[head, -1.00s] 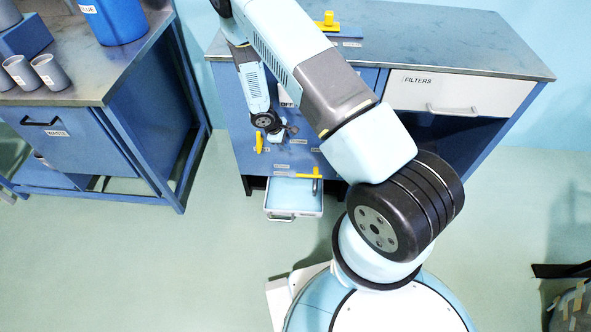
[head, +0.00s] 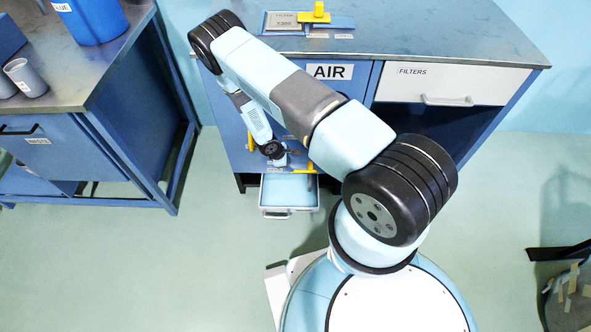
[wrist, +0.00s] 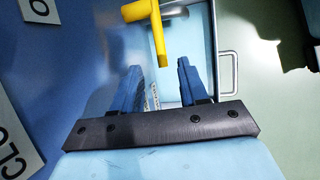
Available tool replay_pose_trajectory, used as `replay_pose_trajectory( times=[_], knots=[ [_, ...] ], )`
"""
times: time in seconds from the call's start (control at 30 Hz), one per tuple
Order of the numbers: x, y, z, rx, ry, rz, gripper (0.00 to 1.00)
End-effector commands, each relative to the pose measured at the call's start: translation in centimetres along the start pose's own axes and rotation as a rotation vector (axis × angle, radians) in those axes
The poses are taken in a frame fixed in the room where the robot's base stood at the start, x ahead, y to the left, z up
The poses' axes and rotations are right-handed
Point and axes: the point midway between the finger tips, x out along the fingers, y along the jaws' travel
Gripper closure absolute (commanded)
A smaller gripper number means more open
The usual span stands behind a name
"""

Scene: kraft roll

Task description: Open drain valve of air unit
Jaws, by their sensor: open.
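The air unit (head: 360,82) is a blue cabinet under the bench, marked AIR. A yellow lever (head: 310,168) sits low on its front, above the open drawer (head: 290,192). In the wrist view this yellow lever (wrist: 158,38) runs from a stem on the panel and hangs toward the space just beyond my fingertips. My gripper (wrist: 160,78) is open and empty, with its two blue fingers apart. The lever's end lies ahead of and between the fingers, apparently not touched. In the head view my gripper (head: 288,160) is just left of the lever and partly hidden by my wrist.
Another yellow handle (head: 250,141) is on the panel left of my wrist. The drawer with its pull juts out below. A FILTERS drawer (head: 452,85) is at right. A blue workbench (head: 75,140) stands at left, with green floor free between.

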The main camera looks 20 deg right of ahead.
Motion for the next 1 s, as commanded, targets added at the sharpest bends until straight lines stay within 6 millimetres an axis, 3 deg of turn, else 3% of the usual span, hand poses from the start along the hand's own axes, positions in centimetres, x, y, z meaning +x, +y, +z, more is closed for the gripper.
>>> replay_pose_trajectory(
  times=[0.2, 0.4, 0.87, 1.0],
  knots=[
    [3.6, -0.1, 0.0, -0.001, -0.001, -0.001, 0.57],
    [6.0, -0.1, 0.0, -0.001, 0.000, 0.000, 0.57],
    [7.2, 0.0, 0.0, 0.000, 0.000, 0.000, 0.57],
    [7.2, 0.0, 0.0, 0.000, 0.000, 0.000, 0.67]
  ],
)
